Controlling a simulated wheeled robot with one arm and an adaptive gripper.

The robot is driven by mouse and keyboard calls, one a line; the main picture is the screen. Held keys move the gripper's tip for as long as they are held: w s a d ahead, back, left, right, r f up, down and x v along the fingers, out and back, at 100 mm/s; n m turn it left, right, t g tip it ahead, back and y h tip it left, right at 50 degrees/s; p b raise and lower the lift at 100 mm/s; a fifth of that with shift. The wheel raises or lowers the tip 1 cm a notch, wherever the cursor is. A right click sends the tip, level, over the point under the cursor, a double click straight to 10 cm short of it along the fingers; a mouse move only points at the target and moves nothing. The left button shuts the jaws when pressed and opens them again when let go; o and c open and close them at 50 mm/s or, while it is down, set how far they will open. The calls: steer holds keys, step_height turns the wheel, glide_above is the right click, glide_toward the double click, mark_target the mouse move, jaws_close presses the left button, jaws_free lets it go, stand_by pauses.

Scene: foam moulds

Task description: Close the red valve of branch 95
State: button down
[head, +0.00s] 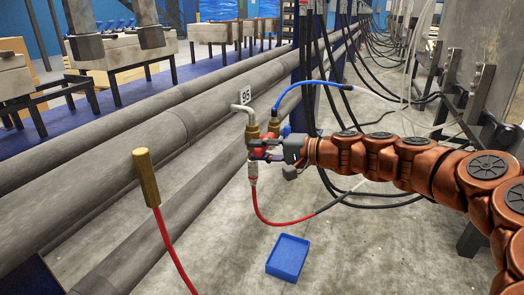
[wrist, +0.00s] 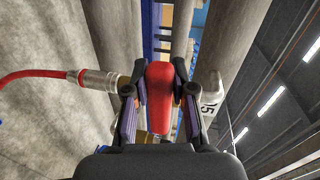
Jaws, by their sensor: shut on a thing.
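The branch with the white 95 tag (head: 245,95) stands beside the grey pipes, near the centre of the head view. Its red valve handle (head: 264,141) is partly hidden by my gripper (head: 270,150). In the wrist view the red handle (wrist: 160,92) lies between the two fingers of my gripper (wrist: 160,75), which is shut on it. A brass and steel coupling with a red hose (wrist: 98,82) shows left of the handle. The tag shows partly at the right (wrist: 207,108). The valve body behind the handle is mostly hidden.
A blue hose (head: 312,84) leaves the branch to the upper right. A red hose (head: 258,205) hangs below it. A brass-ended lance (head: 147,178) stands at left. A blue tray (head: 288,257) lies on the floor. Black cables run behind my arm.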

steer(key=c, duration=1.2)
jaws_free()
steer(key=shift+s+f, duration=0.1)
steer(key=shift+f, duration=0.25)
steer(key=shift+o, duration=1.3)
steer(key=shift+r, duration=0.1)
steer(key=shift+r, duration=0.1)
steer(key=shift+d, duration=0.1)
steer(key=v, duration=1.1)
steer(key=shift+d, duration=0.4)
steer(key=shift+s+r, duration=0.2)
